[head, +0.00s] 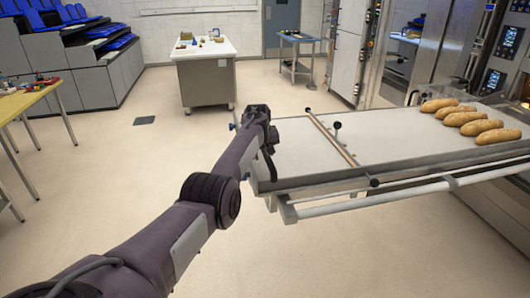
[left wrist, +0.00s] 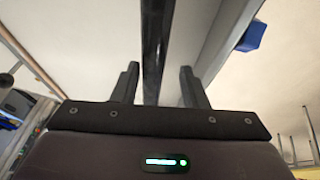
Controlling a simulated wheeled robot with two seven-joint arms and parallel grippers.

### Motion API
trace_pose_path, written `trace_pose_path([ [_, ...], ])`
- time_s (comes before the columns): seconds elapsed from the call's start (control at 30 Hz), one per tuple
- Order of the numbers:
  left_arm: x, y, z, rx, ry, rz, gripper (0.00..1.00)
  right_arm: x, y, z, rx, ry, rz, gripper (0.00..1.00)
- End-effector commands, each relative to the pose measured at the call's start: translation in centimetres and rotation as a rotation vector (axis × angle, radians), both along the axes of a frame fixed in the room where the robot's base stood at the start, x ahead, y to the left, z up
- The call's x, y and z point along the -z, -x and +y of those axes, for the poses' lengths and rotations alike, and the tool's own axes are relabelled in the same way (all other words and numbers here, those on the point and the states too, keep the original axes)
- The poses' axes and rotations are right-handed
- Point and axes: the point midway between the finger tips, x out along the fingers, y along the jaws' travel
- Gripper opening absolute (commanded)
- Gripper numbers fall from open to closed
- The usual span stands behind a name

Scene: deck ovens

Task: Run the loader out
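The loader (head: 400,145) is a long pale flat bed with a metal frame. It extends left from the ovens in the head view. Several loaves (head: 465,118) lie in a row on its right part. A crossbar (head: 331,138) spans the bed towards its left end. My left gripper (head: 262,113) is at the loader's left end. In the left wrist view its two fingers (left wrist: 158,82) stand apart, one on each side of a dark bar (left wrist: 155,40). Gaps show between fingers and bar, so the gripper looks open around it. My right gripper is out of view.
Deck ovens with lit panels (head: 509,42) stand at the right. A white-topped table (head: 205,48) and a small blue table (head: 296,38) are at the back. A yellow table (head: 28,98) is at the left. The floor left of the loader is clear.

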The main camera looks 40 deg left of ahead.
Motion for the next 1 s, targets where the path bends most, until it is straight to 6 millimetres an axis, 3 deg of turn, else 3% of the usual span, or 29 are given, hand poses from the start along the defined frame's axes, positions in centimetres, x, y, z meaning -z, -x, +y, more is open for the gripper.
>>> trace_pose_path([
  [0.47, -0.7, 0.1, -0.2, 0.002, -0.002, -0.004, 0.43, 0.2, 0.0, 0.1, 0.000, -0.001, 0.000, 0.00],
  [1.0, -6.4, 2.8, -1.1, 0.001, -0.001, -0.004, 0.43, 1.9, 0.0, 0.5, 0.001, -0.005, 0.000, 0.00],
])
